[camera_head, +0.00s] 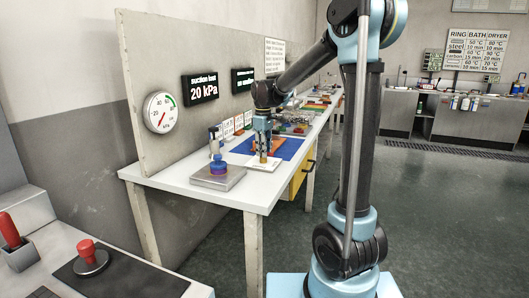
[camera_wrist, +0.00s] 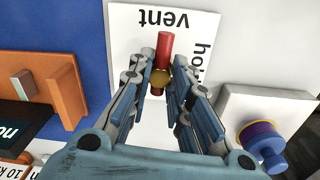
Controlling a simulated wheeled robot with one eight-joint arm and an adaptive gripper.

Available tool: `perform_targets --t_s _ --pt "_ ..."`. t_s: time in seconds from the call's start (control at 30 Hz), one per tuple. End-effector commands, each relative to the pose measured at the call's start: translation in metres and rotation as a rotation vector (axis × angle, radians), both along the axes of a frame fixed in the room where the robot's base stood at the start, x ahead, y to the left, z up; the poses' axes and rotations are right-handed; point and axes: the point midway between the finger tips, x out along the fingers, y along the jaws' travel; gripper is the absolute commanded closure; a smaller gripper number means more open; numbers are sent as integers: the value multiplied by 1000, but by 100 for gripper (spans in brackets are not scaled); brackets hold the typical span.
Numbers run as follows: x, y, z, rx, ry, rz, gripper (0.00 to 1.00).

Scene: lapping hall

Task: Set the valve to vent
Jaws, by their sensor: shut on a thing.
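The valve sits on a white card (camera_wrist: 130,45) with the printed words "vent" and a partly hidden "ho…". Its red lever (camera_wrist: 164,48) points toward the word "vent", and its round brass part (camera_wrist: 160,78) lies between my fingertips. My gripper (camera_wrist: 161,88) is shut on the valve, with the lever sticking out beyond the fingers. In the head view my gripper (camera_head: 262,150) reaches straight down onto the brass valve (camera_head: 263,157) on its white card (camera_head: 270,164). The rest of the card's lettering is hidden under my fingers.
A grey block (camera_head: 218,176) with a blue and purple round piece (camera_head: 218,166) stands left of the card on the white bench (camera_head: 175,177). A blue mat (camera_head: 285,147) lies behind. A dial gauge (camera_head: 160,112) and a "suction test 20 kPa" display (camera_head: 201,87) hang on the panel.

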Motion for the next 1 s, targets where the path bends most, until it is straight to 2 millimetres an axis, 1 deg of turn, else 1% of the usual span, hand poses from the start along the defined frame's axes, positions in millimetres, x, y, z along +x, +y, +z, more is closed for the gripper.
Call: perform_targets --t_s 0.03,0.43,0.47,0.5,0.53,0.57,0.87,1.0 --pt "-4 -2 -1 -3 7 1 100" --pt "-3 -2 -1 -3 6 1 100" --pt "-3 -2 -1 -3 6 1 79" --pt "-3 -2 -1 -3 6 1 70" --pt "-3 -2 -1 -3 6 1 64" --pt "-3 -2 -1 -3 5 1 60" --pt "-1 -1 0 -2 3 1 60" --pt "-1 -1 6 -1 2 1 60"
